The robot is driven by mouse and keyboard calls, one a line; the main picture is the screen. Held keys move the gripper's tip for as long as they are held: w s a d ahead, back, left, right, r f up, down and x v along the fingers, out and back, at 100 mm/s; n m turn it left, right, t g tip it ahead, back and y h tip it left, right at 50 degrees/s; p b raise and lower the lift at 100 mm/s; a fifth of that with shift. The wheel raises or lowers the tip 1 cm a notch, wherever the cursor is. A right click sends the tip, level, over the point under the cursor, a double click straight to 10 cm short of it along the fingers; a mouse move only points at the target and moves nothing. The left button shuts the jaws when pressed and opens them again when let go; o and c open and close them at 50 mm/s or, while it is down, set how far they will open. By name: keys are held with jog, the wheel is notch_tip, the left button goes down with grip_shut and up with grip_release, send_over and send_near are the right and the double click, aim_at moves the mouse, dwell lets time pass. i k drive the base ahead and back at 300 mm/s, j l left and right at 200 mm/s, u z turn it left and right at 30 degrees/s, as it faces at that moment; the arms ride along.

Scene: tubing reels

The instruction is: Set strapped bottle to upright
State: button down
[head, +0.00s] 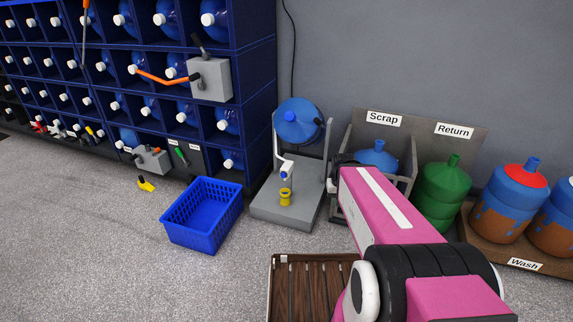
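A blue bottle (298,122) is held in a grey stand (308,208) by the wall. Its round blue end with a small light-blue cap faces me, so it looks tipped on its side. A strap cannot be made out. A dark knob (318,121) shows at the bottle's right side. A white tap-like part stands below it, above a yellow cup (285,196) on the stand's base. My pink arm reaches from the lower right towards the stand's right side. Its far end covers part of the area there, and my gripper's fingers are hidden behind it.
An empty blue basket (203,213) lies on the floor left of the stand. A blue rack (262,110) of bottles fills the left. Right are a scrap rack holding a blue bottle (377,157), a green bottle (442,185) and a wash tray (482,240). A slatted wooden crate (290,259) is in front.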

aim_at(296, 121)
jog(key=k+u, duration=0.2)
jog(key=i+u, duration=0.8)
jog(key=k+j, duration=0.05)
jog(key=k, duration=0.05)
